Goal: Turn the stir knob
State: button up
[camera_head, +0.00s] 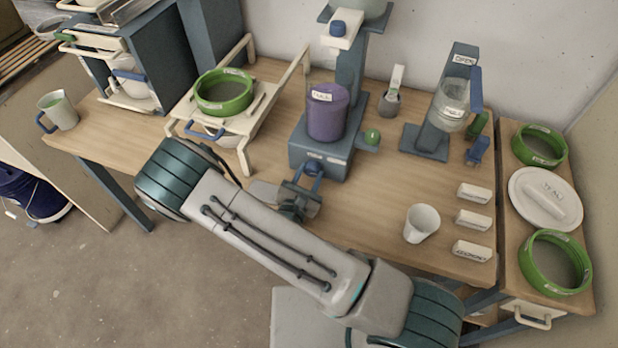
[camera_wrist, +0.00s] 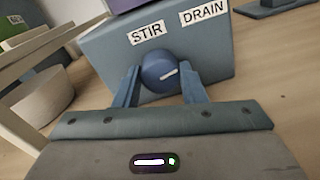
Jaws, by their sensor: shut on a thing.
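The stir knob (camera_wrist: 160,71) is a round blue knob with a white pointer mark, on the front of the blue-grey mixer base (camera_wrist: 110,58) under a "STIR" label (camera_wrist: 147,33). My gripper (camera_wrist: 160,83) has one finger on each side of the knob and is shut on it. The pointer mark lies tilted, nearly level, toward the right. In the head view my gripper (camera_head: 306,184) is at the front of the mixer base (camera_head: 318,164), partly covering the knob (camera_head: 313,169). A purple bucket (camera_head: 327,112) stands on the base.
A "DRAIN" label (camera_wrist: 204,12) is right of the knob, and a green knob (camera_head: 373,136) is on the base's right side. A white stand with a green ring (camera_head: 224,92) is at left. A white cup (camera_head: 421,223) and several white labelled blocks (camera_head: 472,219) are at right.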

jog(key=shift+m+b, duration=1)
jog(key=shift+m, duration=0.5)
jog(key=o, duration=1)
jog(key=shift+s, duration=0.1)
